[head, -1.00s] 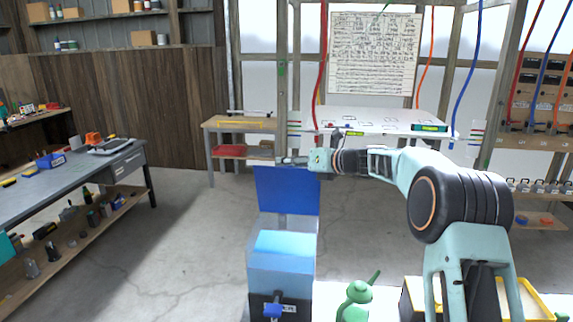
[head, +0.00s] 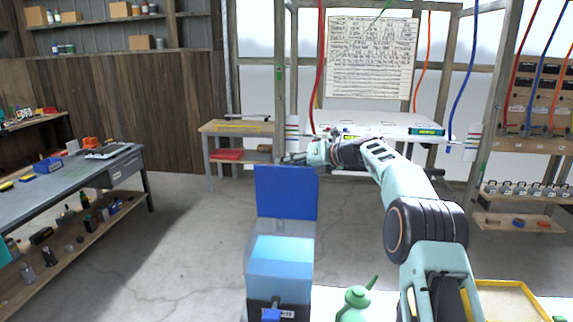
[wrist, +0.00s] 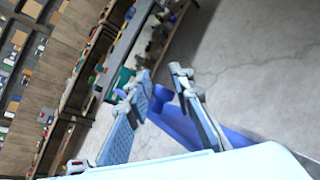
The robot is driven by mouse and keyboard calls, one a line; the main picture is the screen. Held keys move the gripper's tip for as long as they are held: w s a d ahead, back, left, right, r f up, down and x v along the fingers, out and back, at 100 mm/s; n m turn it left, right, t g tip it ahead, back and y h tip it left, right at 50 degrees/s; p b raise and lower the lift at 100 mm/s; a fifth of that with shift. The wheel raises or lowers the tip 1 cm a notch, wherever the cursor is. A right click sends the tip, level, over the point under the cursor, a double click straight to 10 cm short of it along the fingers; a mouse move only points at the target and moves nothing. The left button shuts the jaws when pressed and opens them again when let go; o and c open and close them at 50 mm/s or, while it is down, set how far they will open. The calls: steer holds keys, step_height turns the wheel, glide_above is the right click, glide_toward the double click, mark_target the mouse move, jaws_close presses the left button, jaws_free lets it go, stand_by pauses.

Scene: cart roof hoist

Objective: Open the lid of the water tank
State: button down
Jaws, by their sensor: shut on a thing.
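The water tank (head: 279,268) is a clear box of light blue water on a dark base, at the lower middle of the head view. Its blue lid (head: 286,193) stands upright at the tank's back edge, leaving the top open. My gripper (head: 297,159) is at the lid's top edge. In the wrist view, the lid (wrist: 192,125) lies between and behind the fingers of my gripper (wrist: 159,82), which are shut on it with a gap between them. The exact contact is partly hidden.
A green watering can (head: 357,302) stands right of the tank, near a yellow-rimmed tray (head: 507,286). A grey workbench (head: 75,172) is at the left. A white table (head: 390,126) stands behind my gripper. The floor between is open.

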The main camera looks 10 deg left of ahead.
steer(key=shift+w+d+f, duration=0.15)
steer(key=shift+d+f, duration=0.2)
steer(key=shift+f, duration=0.45)
steer(key=c, duration=1.8)
jaws_free()
steer(key=shift+w+d, duration=0.1)
steer(key=shift+r, duration=0.15)
steer(key=shift+s+r, duration=0.1)
steer(key=shift+s, duration=0.1)
steer(key=v, duration=1.1)
steer(key=shift+d+r, duration=0.25)
steer(key=shift+r, duration=0.1)
